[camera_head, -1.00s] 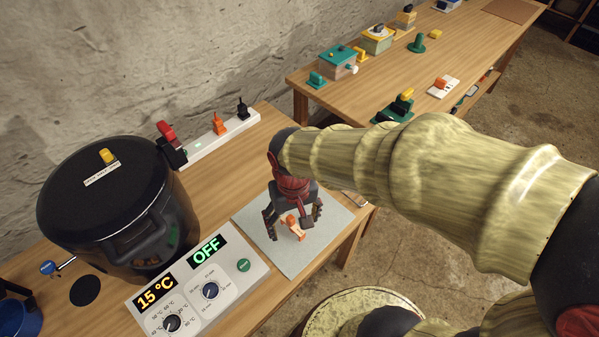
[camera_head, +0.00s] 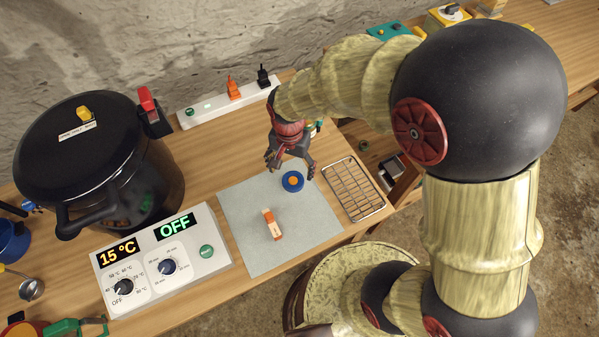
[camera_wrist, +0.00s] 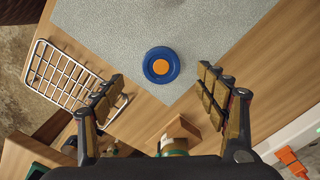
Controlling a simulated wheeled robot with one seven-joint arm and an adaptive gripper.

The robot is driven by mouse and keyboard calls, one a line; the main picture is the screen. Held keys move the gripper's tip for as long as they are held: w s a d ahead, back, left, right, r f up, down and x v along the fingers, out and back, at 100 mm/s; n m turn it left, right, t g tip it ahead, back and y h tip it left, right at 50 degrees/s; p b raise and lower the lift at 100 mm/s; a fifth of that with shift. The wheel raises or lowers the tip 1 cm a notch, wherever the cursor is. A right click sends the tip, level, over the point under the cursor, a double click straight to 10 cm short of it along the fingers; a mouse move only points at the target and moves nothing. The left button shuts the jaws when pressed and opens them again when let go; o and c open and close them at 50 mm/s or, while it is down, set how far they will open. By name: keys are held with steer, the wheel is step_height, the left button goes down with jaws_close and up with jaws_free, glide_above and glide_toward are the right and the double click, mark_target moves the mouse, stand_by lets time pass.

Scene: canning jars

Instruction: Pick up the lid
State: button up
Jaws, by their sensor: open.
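A small blue round lid (camera_head: 292,181) with an orange centre lies flat on the grey mat (camera_head: 240,215), near its back right edge. It also shows in the wrist view (camera_wrist: 161,67), with the orange centre facing up. My gripper (camera_head: 291,167) is open and empty, just behind and above the lid. In the wrist view its two fingers (camera_wrist: 160,80) stand wide apart, one on each side of the lid's line, and do not touch it. A large black pot (camera_head: 90,160) at the left has its own black lid with a yellow knob.
An orange clip-like piece (camera_head: 272,224) lies mid-mat. A wire rack (camera_head: 353,188) stands right of the mat, and it shows left in the wrist view (camera_wrist: 65,75). A control panel (camera_head: 165,260) reads 15 °C and OFF. A power strip (camera_head: 230,106) lies at the back.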

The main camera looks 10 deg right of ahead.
mark_target(292, 182)
steer(key=shift+a+m, duration=0.25)
steer(key=shift+m, duration=0.15)
steer(key=shift+w, duration=0.1)
steer(key=shift+d+f+b, duration=0.2)
steer(key=shift+f+b, duration=1.35)
steer(key=shift+f, duration=2.4)
steer(key=shift+r, duration=0.1)
steer(key=shift+c, duration=1.3)
steer(key=c, duration=0.7)
